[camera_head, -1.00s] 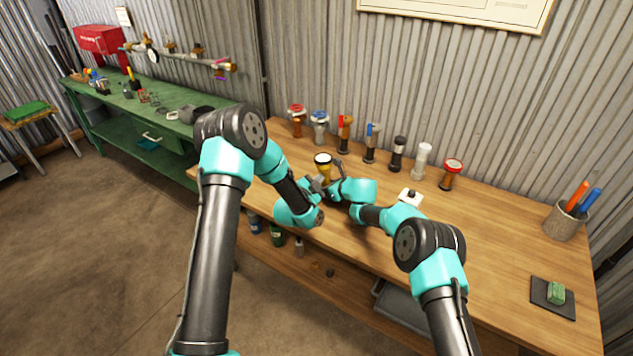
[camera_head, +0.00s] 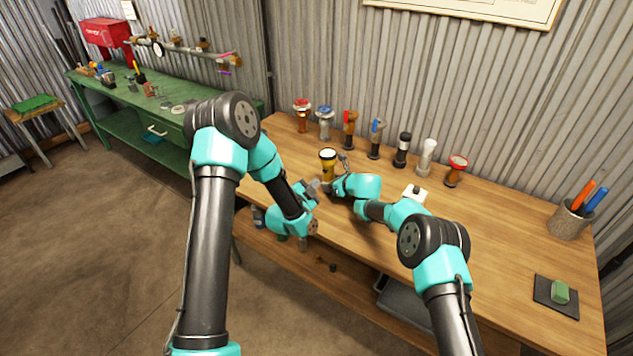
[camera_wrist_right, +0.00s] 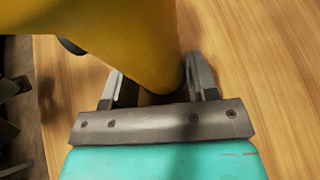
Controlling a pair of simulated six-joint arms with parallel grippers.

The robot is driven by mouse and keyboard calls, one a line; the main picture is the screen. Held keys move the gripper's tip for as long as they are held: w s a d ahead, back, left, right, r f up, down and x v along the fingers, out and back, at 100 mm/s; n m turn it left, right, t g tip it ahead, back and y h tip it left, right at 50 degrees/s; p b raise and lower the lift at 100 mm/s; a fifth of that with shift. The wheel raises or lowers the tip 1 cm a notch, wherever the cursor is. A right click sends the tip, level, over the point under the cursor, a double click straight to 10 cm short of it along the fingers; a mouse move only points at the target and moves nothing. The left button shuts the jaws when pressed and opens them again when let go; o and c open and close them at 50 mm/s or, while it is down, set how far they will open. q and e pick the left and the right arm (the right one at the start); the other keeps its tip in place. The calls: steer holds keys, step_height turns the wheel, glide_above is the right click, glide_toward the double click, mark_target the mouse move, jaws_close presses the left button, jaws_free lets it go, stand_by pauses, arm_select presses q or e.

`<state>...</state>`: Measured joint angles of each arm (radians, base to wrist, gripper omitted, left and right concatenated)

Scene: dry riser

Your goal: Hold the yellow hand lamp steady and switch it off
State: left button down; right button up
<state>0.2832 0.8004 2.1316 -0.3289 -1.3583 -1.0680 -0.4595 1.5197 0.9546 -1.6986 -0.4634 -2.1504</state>
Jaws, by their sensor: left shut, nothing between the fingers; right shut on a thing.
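In the right wrist view the lamp's yellow body (camera_wrist_right: 125,38) fills the upper left and sits between the two fingers (camera_wrist_right: 155,88). A small dark knob (camera_wrist_right: 72,46) shows on the lamp's side. My left gripper (camera_head: 315,187) is shut and empty, just left of the lamp and apart from it. Whether the lamp is lit I cannot tell.
Several valves and fittings stand in a row at the back of the bench (camera_head: 480,240), including a red-topped one (camera_head: 457,170). A pen cup (camera_head: 570,218) and a green sponge (camera_head: 559,292) are at the right.

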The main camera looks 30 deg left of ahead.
steer(key=o, duration=0.8)
steer(key=shift+v, duration=6.05)
